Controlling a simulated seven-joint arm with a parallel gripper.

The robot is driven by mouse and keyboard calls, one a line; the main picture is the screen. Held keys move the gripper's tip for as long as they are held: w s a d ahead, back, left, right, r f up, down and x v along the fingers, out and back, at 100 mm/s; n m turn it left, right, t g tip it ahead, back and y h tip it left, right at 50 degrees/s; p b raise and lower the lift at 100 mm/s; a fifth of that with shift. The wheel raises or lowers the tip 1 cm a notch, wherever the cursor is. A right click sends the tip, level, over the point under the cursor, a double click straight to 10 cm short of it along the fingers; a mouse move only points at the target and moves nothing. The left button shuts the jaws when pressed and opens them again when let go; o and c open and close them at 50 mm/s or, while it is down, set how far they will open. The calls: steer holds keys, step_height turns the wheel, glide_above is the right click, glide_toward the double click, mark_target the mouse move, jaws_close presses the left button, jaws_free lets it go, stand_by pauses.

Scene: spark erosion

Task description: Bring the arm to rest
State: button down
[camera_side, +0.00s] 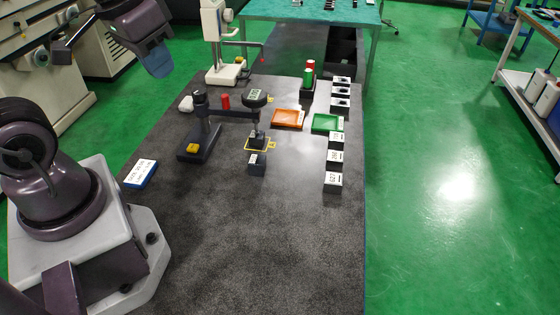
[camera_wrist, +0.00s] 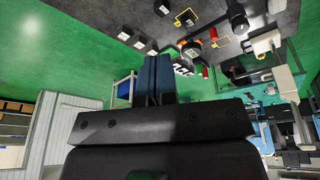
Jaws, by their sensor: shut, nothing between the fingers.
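My gripper (camera_side: 157,64) is at the upper left in the side view, raised well clear of the table and left of it. It also shows in the wrist view (camera_wrist: 155,80), its two dark blue fingers shut together with nothing between them. The dark speckled granite table (camera_side: 270,240) fills the middle of the side view, and nothing touches my gripper there. In the wrist view, which is upside down, the table edge lies at the top.
A dial gauge stand (camera_side: 200,140) holds a gauge over a dark block (camera_side: 257,162). An orange tray (camera_side: 288,119), a green tray (camera_side: 326,123) and several labelled blocks (camera_side: 333,182) stand to the right. A white-and-blue label block (camera_side: 140,173) lies left. The table's front is clear.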

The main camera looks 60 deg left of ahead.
steer(key=d+r+m+t, duration=0.1)
steer(key=d+r, duration=0.1)
steer(key=s+d+r+m+t, duration=0.1)
steer(key=r, duration=0.1)
steer(key=shift+d, duration=0.35)
steer(key=c, duration=1.8)
jaws_free()
